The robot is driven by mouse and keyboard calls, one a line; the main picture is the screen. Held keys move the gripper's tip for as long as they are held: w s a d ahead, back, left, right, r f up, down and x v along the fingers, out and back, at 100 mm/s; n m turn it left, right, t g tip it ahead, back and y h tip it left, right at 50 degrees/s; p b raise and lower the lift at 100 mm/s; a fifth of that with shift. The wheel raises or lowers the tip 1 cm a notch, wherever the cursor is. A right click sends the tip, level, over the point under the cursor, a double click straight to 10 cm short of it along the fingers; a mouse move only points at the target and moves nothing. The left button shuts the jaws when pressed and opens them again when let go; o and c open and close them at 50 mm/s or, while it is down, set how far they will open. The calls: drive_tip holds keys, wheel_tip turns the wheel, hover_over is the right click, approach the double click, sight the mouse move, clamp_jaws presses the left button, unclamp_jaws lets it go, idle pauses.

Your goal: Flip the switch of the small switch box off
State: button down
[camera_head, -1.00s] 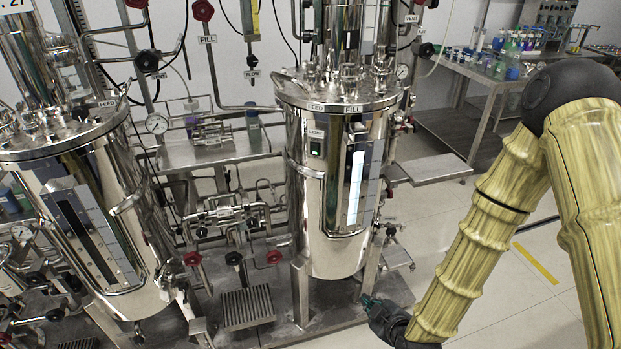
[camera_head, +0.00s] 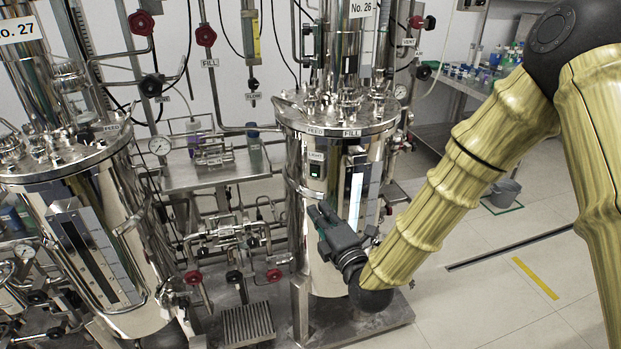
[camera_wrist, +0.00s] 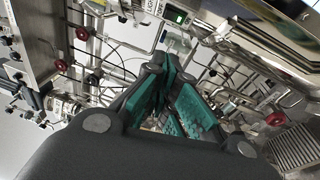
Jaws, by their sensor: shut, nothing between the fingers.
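The small switch box (camera_head: 316,169) is mounted on the front of the right steel tank, beneath a "LIGHT" label. It has a dark face with a green patch; the exact position of its switch is too small to tell. It also shows near the top of the wrist view (camera_wrist: 177,15), with its green part lit. My gripper (camera_head: 319,209) is below the box, in front of the tank, pointing up and to the left. In the wrist view its teal-padded fingers (camera_wrist: 172,75) are shut with nothing held. The tips appear apart from the box.
The right steel tank (camera_head: 330,265) has a bright vertical sight window (camera_head: 355,195) right of the box. Pipes and red-handled valves (camera_head: 273,275) lie to the left, beside another tank (camera_head: 100,200). Open floor (camera_head: 500,270) lies to the right.

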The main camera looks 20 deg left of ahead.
sight(314, 172)
drive_tip(key=shift+w+d+p+x, duration=0.35)
drive_tip(key=shift+p+x, duration=0.55)
drive_tip(key=shift+x, duration=1.25)
drive_tip(key=shift+w+d+p+x, duration=0.3)
drive_tip(key=shift+p+x, duration=0.6)
drive_tip(key=shift+x, duration=1.25)
drive_tip(key=shift+w+d+p+x, duration=0.35)
drive_tip(key=shift+p+x, duration=0.55)
drive_tip(key=shift+x, duration=1.25)
drive_tip(key=shift+s+d, duration=0.1)
